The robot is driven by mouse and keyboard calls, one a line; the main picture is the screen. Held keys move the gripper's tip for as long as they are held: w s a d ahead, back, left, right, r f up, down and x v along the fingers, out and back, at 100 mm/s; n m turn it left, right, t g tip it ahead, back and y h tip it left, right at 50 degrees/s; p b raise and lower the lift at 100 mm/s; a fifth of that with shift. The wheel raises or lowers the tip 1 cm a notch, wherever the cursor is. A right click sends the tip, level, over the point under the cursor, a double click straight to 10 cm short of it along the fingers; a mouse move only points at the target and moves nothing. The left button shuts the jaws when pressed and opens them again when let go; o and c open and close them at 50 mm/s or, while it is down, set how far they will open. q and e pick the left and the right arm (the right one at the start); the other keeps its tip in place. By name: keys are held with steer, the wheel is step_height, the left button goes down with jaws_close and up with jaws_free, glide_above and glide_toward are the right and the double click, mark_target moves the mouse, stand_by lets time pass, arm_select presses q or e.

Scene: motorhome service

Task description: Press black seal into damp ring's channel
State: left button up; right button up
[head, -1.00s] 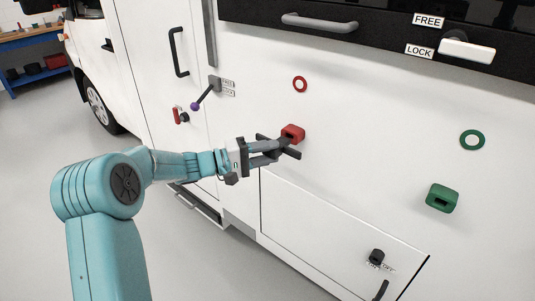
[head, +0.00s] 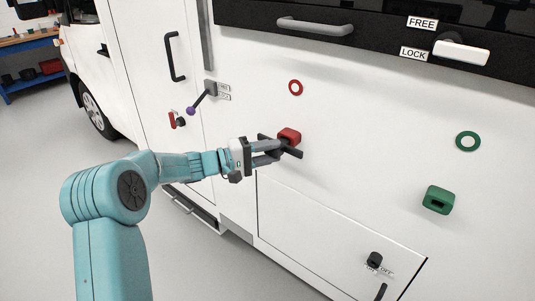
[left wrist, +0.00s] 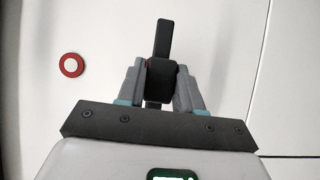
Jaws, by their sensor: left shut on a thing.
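My left gripper (head: 272,150) is shut on a black bar-shaped piece (head: 293,152) at the red block (head: 290,135) on the white wall. In the left wrist view, the piece (left wrist: 161,40) sticks out between the fingers, with a sliver of red beside it. Whether it touches or sits in the red block is hidden. A red ring (head: 295,87) is on the wall above; it also shows in the left wrist view (left wrist: 72,65). A green ring (head: 468,141) is at the right. I cannot tell which ring is damp, or make out a black seal. My right gripper is out of view.
A green block with a dark slot (head: 438,200) is under the green ring. A purple-knobbed lever (head: 203,97), a dark door handle (head: 177,55) and a white latch handle (head: 461,53) stick out. A black knob (head: 375,260) is low on the hatch. Wall around the red ring is clear.

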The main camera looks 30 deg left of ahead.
arm_select(q)
steer(key=shift+w+d, duration=0.1)
steer(key=shift+w, duration=0.8)
steer(key=shift+w, duration=0.1)
steer(key=o, duration=1.1)
steer(key=b+v, duration=0.4)
steer(key=v, duration=1.2)
